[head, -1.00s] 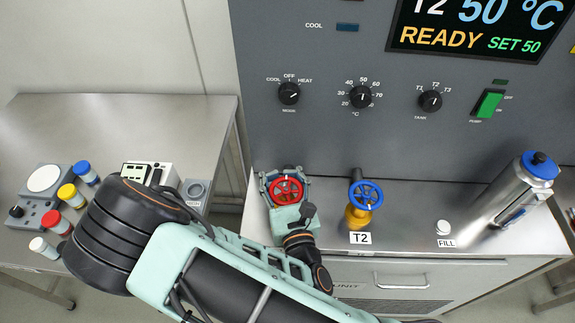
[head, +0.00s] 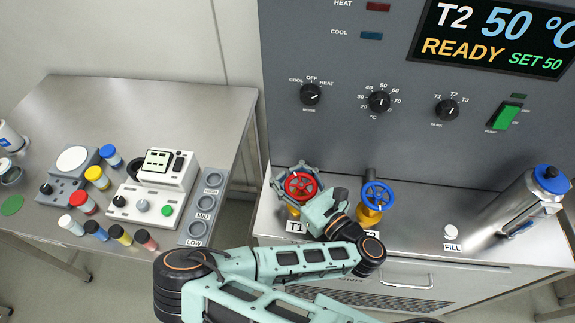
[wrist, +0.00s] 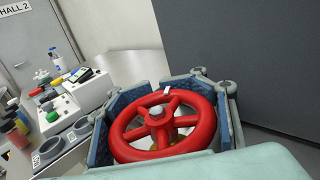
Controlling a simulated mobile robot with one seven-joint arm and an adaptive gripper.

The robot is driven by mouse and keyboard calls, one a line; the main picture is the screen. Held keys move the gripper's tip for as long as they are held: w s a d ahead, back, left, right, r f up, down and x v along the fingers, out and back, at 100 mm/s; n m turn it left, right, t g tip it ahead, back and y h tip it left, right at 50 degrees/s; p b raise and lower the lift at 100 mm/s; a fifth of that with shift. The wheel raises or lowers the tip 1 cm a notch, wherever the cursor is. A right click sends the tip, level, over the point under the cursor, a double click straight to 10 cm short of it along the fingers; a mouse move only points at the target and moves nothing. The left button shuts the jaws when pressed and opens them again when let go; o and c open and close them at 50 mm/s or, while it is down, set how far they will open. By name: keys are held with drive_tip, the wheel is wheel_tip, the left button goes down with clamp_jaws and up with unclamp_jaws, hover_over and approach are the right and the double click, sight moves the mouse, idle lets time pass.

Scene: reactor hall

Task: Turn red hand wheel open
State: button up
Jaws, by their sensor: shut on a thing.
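The red hand wheel (head: 301,186) sits on the valve labelled T1 at the left end of the steel counter. My gripper (head: 297,180) is at the wheel, with its fingers around the rim. In the wrist view the red wheel (wrist: 164,128) lies between the blue-padded fingers of my gripper (wrist: 165,115), which is shut on it. A small white mark shows on the far part of the rim. The lower edge of the wheel is hidden by my gripper's body.
A blue hand wheel (head: 377,195) on a yellow valve stands close to the right of my gripper. A steel cylinder with a blue cap (head: 530,200) stands at the right. A side table (head: 130,105) at the left holds instruments and several capped vials.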

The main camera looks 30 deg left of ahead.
drive_tip(key=shift+s+f+n+g+y, duration=0.1)
drive_tip(key=shift+s+n+g+y, duration=0.1)
drive_tip(key=shift+n+g, duration=0.25)
drive_tip(key=shift+s+n+g+y, duration=0.15)
drive_tip(key=shift+n+g+y, duration=0.1)
drive_tip(key=shift+g, duration=0.4)
drive_tip(key=o, duration=1.2)
drive_tip(key=shift+d, duration=0.1)
drive_tip(key=shift+o, duration=1)
drive_tip(key=shift+p, duration=0.3)
drive_tip(key=shift+r, duration=0.2)
wheel_tip(320, 180, up, 10)
drive_tip(key=shift+o, duration=0.5)
drive_tip(key=shift+f, duration=0.1)
